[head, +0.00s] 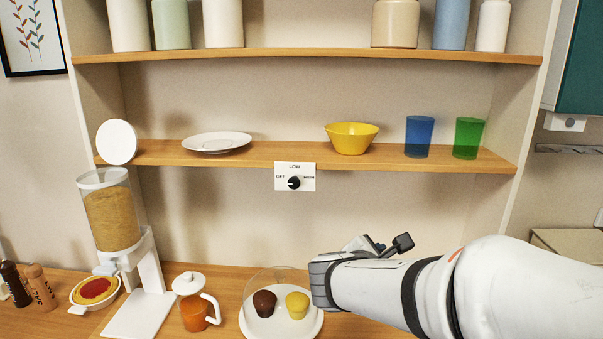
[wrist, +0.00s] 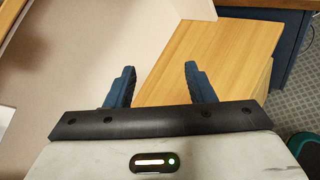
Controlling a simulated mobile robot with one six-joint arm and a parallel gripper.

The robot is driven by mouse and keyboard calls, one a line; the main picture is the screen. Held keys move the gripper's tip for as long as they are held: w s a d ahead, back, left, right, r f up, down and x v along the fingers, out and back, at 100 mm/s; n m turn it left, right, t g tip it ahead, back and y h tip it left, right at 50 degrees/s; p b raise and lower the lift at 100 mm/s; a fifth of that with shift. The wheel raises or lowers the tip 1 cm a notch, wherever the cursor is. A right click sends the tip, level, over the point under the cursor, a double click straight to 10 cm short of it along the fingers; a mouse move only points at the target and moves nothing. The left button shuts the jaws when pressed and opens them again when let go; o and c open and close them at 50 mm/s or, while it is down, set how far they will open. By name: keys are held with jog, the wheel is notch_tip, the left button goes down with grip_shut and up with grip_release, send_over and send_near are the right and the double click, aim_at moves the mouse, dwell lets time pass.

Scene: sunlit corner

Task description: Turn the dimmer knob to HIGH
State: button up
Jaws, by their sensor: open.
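The dimmer knob (head: 294,183) is a small black dial on a white plate (head: 308,184) fixed to the front edge of the middle shelf. The plate has OFF at left, small print above that seems to read LOW, and a right-hand label that looks like HIGH. A pale mark shows on the knob's left side, toward OFF, though it is small. My gripper (wrist: 159,74) is open and empty in the wrist view, its two dark blue fingers apart. In the head view my arm reaches in from the right, below and right of the knob; the fingertips are not clear there.
A clear dome over muffins (head: 296,304) stands by my arm on the counter. An orange jug (head: 194,310) and a cereal dispenser (head: 117,222) stand left. A yellow bowl (head: 351,138), blue cup (head: 419,136) and green cup (head: 467,138) stand on the shelf. Space before the knob is clear.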

jog(key=w+a+r+n+t+y+p, duration=0.2)
jog(key=w+a+r+n+t, duration=0.3)
jog(key=a+n, duration=0.3)
jog(key=n+t+y+p, duration=0.25)
jog(key=n+y, duration=0.25)
jog(key=n, duration=0.4)
send_near(293, 183)
jog(key=w, duration=0.2)
jog(key=w+p, duration=0.1)
jog(key=w, duration=0.5)
jog(key=shift+w+d+f+p, duration=0.1)
jog(key=shift+w+d+p, duration=0.05)
jog(key=shift+d+p, duration=0.15)
jog(key=shift+c, duration=0.3)
jog(key=c, duration=0.9)
jog(key=shift+d, duration=0.1)
jog(key=shift+c, duration=0.2)
